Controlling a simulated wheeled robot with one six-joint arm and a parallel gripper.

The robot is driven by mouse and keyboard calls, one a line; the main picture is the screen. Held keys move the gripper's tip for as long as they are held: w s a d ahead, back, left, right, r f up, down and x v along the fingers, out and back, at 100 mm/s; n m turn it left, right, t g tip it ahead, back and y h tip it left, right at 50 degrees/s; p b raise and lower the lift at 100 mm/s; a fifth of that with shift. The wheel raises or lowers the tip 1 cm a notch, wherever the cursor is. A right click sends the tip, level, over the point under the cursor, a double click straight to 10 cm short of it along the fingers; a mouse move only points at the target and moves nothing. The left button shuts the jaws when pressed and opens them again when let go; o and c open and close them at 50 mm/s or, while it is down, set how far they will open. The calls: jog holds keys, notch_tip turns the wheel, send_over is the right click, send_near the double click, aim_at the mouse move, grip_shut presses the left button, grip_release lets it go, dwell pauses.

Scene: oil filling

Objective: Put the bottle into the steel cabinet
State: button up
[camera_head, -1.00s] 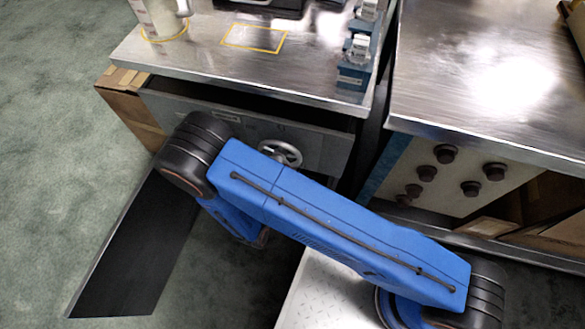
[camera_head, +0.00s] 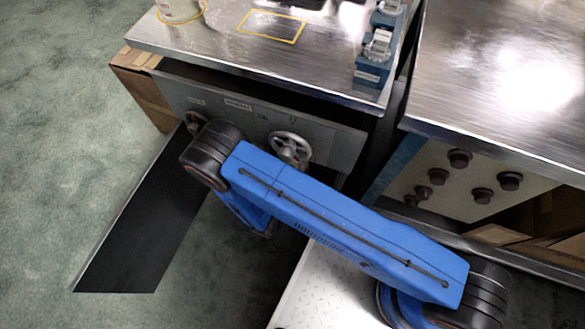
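The steel cabinet (camera_head: 330,135) stands at the upper middle, with a metal top (camera_head: 215,40) and a grey front panel bearing a handwheel (camera_head: 290,149). A dark panel (camera_head: 145,235), seemingly its open door, sticks out toward the lower left. My blue arm (camera_head: 345,225) crosses in front of the cabinet and hides most of its lower front and inside. My gripper is not visible, hidden by the arm or out of frame. No bottle is clearly visible; a pale container (camera_head: 180,8), cut off by the top edge, stands on the cabinet top and I cannot tell if it is the bottle.
Yellow outlines (camera_head: 271,25) mark the cabinet top. Small blue devices (camera_head: 372,62) stand at its right edge. A second metal-topped unit (camera_head: 500,75) with several dark knobs is at the right. Green floor is clear at left.

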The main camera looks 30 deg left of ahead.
jog(key=shift+f, duration=0.45)
jog(key=o, duration=0.9)
jog(key=shift+f, duration=0.1)
jog(key=shift+o, duration=0.2)
jog(key=shift+s, duration=0.2)
jog(key=s, duration=1.1)
jog(key=shift+s+d, duration=0.2)
jog(key=shift+s, duration=0.1)
jog(key=shift+s, duration=0.1)
